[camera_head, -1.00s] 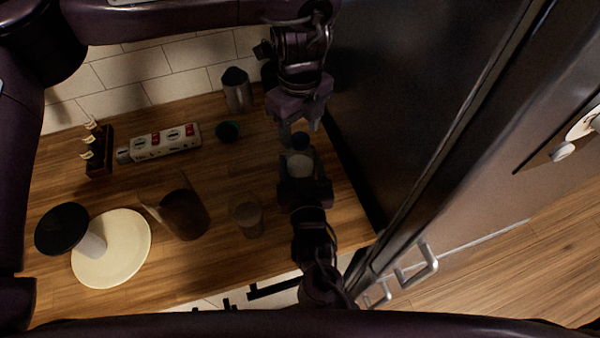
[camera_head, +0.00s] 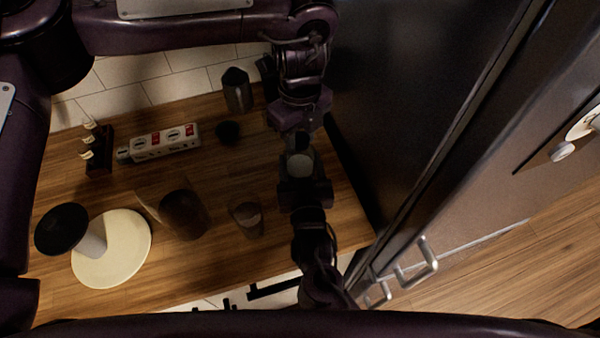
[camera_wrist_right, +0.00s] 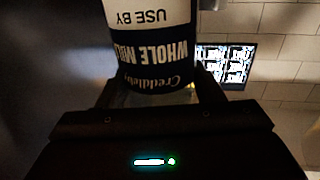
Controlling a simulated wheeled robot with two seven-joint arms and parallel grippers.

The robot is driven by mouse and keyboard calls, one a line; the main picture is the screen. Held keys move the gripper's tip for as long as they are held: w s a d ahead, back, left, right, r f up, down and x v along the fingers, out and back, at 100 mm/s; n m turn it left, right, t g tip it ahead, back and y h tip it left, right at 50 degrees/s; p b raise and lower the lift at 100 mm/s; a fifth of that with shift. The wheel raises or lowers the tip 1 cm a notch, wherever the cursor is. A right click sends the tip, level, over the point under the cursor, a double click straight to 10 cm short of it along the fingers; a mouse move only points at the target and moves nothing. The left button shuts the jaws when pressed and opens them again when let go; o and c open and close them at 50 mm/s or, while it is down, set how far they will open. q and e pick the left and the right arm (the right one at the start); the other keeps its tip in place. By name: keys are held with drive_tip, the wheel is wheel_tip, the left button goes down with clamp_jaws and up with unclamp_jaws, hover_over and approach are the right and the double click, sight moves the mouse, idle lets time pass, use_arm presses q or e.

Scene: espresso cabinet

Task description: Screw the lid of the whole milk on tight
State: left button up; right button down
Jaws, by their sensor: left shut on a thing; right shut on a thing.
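The whole milk bottle (camera_head: 300,164) shows as a small pale shape over the counter's right end. In the right wrist view the bottle (camera_wrist_right: 155,50) has a dark and white label, and its print appears upside down. My right gripper (camera_head: 303,182) is shut on the bottle from the near side; in the wrist view its fingers (camera_wrist_right: 157,97) stand on either side of it. My left gripper (camera_head: 299,141) reaches in from the far side and is shut at the bottle's top. It hides the lid, so how the lid sits cannot be seen.
On the wooden counter (camera_head: 120,190) stand a clear and dark container (camera_head: 183,214), a glass (camera_head: 248,219), a dark bowl (camera_head: 228,131) and a metal pitcher (camera_head: 237,90). A white disc (camera_head: 125,260) lies left. A dark cabinet side (camera_head: 400,100) rises close on the right.

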use_arm(q)
drive_tip(key=shift+m, duration=1)
drive_tip(key=o, duration=1.2)
drive_tip(key=shift+c, duration=0.2)
drive_tip(key=shift+r, duration=0.15)
wheel_tip(320, 180, up, 12)
use_arm(e)
drive_tip(key=shift+c, duration=1.5)
unclamp_jaws()
